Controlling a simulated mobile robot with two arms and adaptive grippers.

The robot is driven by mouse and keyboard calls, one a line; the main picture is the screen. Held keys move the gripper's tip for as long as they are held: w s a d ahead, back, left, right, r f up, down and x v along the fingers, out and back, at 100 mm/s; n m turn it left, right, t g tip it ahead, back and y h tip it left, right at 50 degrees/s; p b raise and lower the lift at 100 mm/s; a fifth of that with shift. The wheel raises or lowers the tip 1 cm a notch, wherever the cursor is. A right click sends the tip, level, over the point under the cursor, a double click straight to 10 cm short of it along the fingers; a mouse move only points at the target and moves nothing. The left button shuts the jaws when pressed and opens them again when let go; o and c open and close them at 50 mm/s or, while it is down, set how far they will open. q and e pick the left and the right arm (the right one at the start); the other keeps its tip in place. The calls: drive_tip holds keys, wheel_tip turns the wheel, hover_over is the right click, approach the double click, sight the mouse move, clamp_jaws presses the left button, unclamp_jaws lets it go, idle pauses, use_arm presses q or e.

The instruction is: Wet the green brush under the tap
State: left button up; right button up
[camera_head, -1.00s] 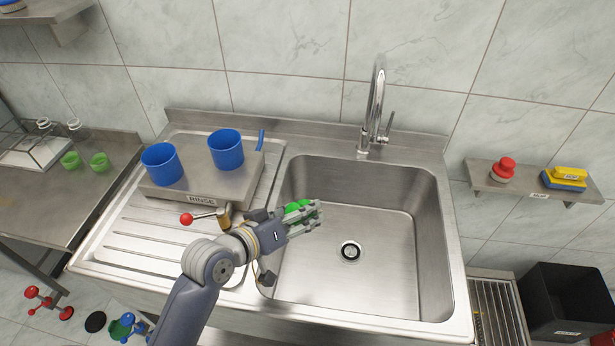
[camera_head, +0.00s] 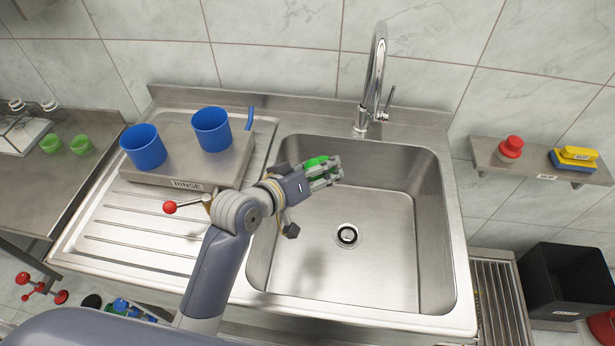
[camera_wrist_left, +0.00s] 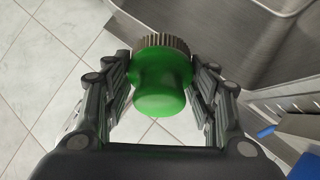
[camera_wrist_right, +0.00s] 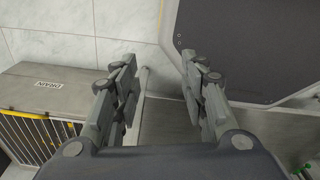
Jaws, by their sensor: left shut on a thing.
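The green brush (camera_head: 316,163) is between the fingers of my left gripper (camera_head: 325,174), which is shut on it over the back left part of the sink. In the left wrist view the brush (camera_wrist_left: 160,83) shows its round green knob, with bristles at its far side. The chrome tap (camera_head: 374,85) stands behind the sink (camera_head: 385,270), its spout arching above; the brush is apart from it, lower and to the left. No water is visible. My right gripper (camera_wrist_right: 158,95) shows only in its wrist view, with its fingers apart and nothing between them.
Two blue cups (camera_head: 212,130) stand on the raised RINSE block (camera_head: 185,170) left of the sink. A red-ended lever (camera_head: 170,207) projects from its front. A wall shelf (camera_head: 535,168) at right holds a red-topped brush (camera_head: 510,149) and yellow and blue sponges (camera_head: 574,157).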

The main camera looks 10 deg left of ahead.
use_arm(q)
drive_tip(key=shift+w+d+f+b, duration=0.15)
drive_tip(key=shift+w+d+b, duration=0.3)
drive_tip(key=shift+d, duration=0.25)
drive_tip(key=shift+w+d+f+b, duration=0.25)
drive_tip(key=shift+w+d+b, duration=0.3)
drive_tip(key=shift+w+d, duration=0.7)
drive_tip(key=shift+w+d+f, duration=0.2)
drive_tip(key=shift+w+d, duration=0.45)
drive_tip(key=shift+d, duration=0.15)
drive_tip(key=shift+w+d+f, duration=0.15)
drive_tip(key=shift+w+d, duration=0.2)
drive_tip(key=shift+d, duration=0.1)
use_arm(e)
drive_tip(key=shift+w+a+f, duration=0.15)
drive_tip(key=shift+w+f, duration=0.15)
drive_tip(key=shift+f, duration=0.2)
drive_tip(key=shift+w+a+f, duration=0.1)
drive_tip(key=shift+w+f, duration=0.15)
drive_tip(key=shift+f, duration=0.25)
drive_tip(key=shift+d, duration=0.1)
drive_tip(key=shift+c, duration=0.2)
